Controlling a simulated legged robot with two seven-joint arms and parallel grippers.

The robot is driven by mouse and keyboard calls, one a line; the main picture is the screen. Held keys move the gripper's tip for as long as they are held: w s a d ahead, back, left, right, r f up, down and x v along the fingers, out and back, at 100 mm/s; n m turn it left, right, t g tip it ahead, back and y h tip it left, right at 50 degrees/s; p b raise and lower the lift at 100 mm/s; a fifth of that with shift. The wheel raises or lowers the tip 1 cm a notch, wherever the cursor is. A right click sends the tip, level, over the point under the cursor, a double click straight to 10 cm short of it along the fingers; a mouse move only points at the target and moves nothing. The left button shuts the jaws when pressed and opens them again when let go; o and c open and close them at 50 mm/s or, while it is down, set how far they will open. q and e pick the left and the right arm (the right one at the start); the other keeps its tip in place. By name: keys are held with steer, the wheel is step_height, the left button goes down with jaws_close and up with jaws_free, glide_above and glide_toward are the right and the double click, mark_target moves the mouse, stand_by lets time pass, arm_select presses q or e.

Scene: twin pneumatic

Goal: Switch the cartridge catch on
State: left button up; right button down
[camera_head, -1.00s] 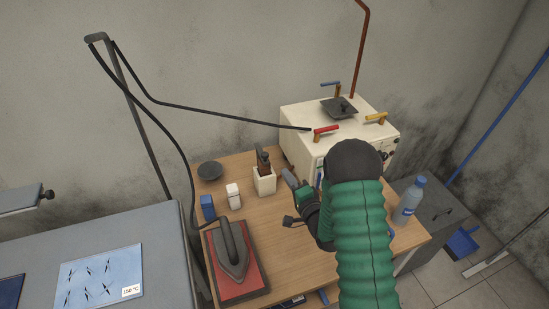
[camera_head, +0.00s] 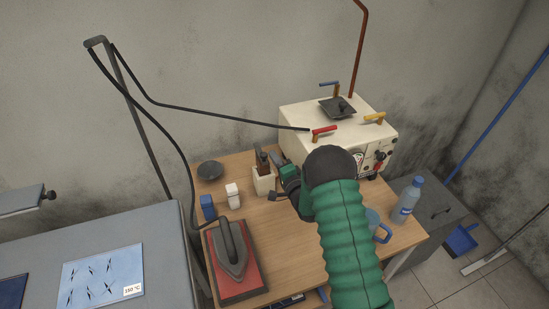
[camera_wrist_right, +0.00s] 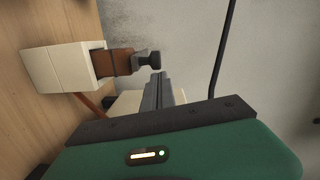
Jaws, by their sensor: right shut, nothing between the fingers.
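The white machine (camera_head: 300,118) stands at the back right of the wooden table. Its top carries a red lever (camera_head: 324,130), a yellow lever (camera_head: 374,118) and a blue lever (camera_head: 329,84). Its front panel (camera_head: 376,160) has a gauge and knobs, partly hidden by my right arm. I cannot tell which part is the cartridge catch. My right gripper (camera_head: 284,163) is shut and empty, left of the machine's front and close to the cream holder (camera_head: 263,181). In the right wrist view, its fingers (camera_wrist_right: 158,88) point towards a brown-handled tool (camera_wrist_right: 120,62) standing in the holder. My left gripper is not in view.
An iron (camera_head: 232,250) rests on a red pad at the table's front left. A blue mug (camera_head: 374,224) and a water bottle (camera_head: 407,200) stand right of my arm. A black hose (camera_head: 210,113) runs to the machine. The table's middle front is clear.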

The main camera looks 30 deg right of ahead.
steer(key=shift+a, duration=0.1)
steer(key=shift+w+a+f+b, duration=0.1)
steer(key=shift+a+b, duration=0.55)
steer(key=shift+a, duration=0.45)
steer(key=w+a+m+g+h+b, duration=0.7)
steer(key=w+a+m+h+b, duration=0.2)
steer(key=w+a+h+b, duration=0.1)
steer(key=shift+w+r+h+b, duration=0.3)
steer(key=shift+w+h+b, duration=0.65)
steer(key=shift+b, duration=0.45)
steer(key=shift+w, duration=0.1)
